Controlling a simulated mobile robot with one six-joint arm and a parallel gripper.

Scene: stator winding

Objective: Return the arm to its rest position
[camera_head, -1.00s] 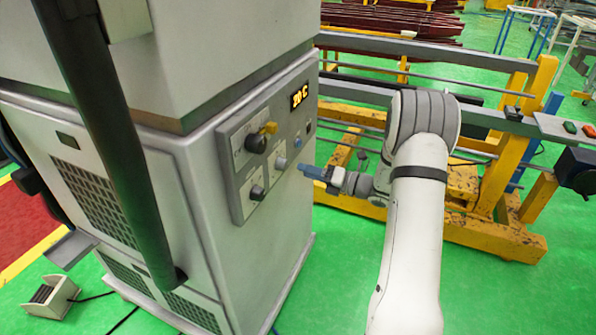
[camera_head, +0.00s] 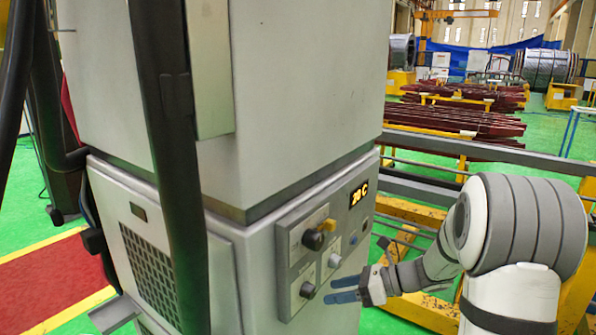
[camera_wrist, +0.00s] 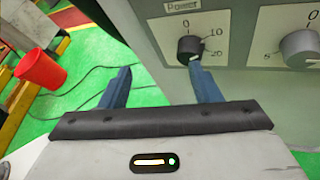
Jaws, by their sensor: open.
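My gripper (camera_head: 345,290) has blue fingers and is at the right of the grey machine's control panel (camera_head: 308,255), in front of its lower dials. In the wrist view the two blue fingers (camera_wrist: 158,88) are apart with nothing between them. The right finger overlaps the lower edge of a black power dial (camera_wrist: 190,48) marked 0, 10 and 20; I cannot tell whether they touch. My white arm reaches in from the lower right of the head view.
A yellow frame (camera_head: 415,300) stands behind my arm.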

